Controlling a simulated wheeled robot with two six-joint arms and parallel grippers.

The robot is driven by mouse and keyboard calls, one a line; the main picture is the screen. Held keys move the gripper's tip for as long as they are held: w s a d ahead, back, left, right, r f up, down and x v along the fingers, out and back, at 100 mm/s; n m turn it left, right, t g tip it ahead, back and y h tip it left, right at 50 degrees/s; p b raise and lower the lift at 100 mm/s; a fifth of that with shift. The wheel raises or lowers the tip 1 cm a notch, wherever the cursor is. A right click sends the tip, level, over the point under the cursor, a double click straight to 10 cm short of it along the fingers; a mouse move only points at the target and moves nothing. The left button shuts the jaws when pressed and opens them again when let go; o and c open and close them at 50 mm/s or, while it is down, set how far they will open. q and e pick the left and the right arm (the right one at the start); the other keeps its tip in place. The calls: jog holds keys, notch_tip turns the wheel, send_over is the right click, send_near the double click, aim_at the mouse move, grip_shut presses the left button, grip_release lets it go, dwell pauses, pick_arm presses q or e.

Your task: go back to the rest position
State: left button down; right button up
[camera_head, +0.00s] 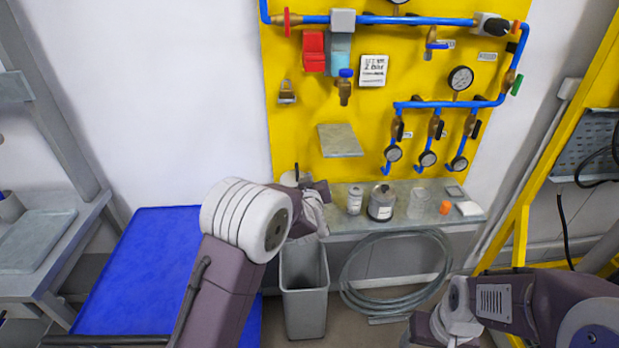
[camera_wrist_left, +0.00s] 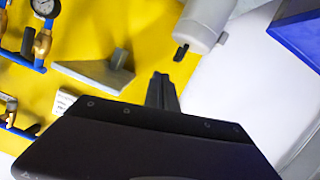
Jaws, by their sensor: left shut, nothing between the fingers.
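My left gripper (camera_head: 318,190) is in front of the lower left part of the yellow panel, at the left end of the grey shelf, partly hidden by my own wrist. In the left wrist view its two dark fingers (camera_wrist_left: 162,92) are together with nothing between them. A pale cylinder with a dark tip (camera_wrist_left: 205,22) is close beyond the fingers; I cannot tell whether it is touched. My right arm comes in at the lower right, and its fingers do not show.
The yellow panel (camera_head: 300,130) carries blue pipes, gauges and a sloped grey plate (camera_head: 340,140). Cans and a jar (camera_head: 382,203) stand on the grey shelf (camera_head: 335,222). Below are a grey bin (camera_head: 305,300) and a coiled hose (camera_head: 395,290). A blue surface (camera_head: 150,265) lies left.

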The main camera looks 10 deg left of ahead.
pick_arm(q)
jog(key=s+a+r, duration=0.3)
jog(key=a+r, duration=0.3)
jog(key=r, duration=0.1)
jog(key=s+d+f+m+g+h, duration=0.1)
jog(key=s+f+g, duration=0.3)
jog(key=s, duration=0.7)
jog(key=s+f+m+g+h, duration=0.1)
jog(key=s+f+m+g, duration=0.1)
jog(key=s+f+g, duration=0.3)
jog(key=s+d+f+m+g+h, duration=0.1)
jog(key=s+f+g, duration=0.3)
jog(key=s+f, duration=0.6)
jog(key=s+m, duration=0.1)
jog(key=s, duration=0.5)
jog(key=shift+s+d+f+g+h, duration=0.3)
jog(key=shift+s+g, duration=0.1)
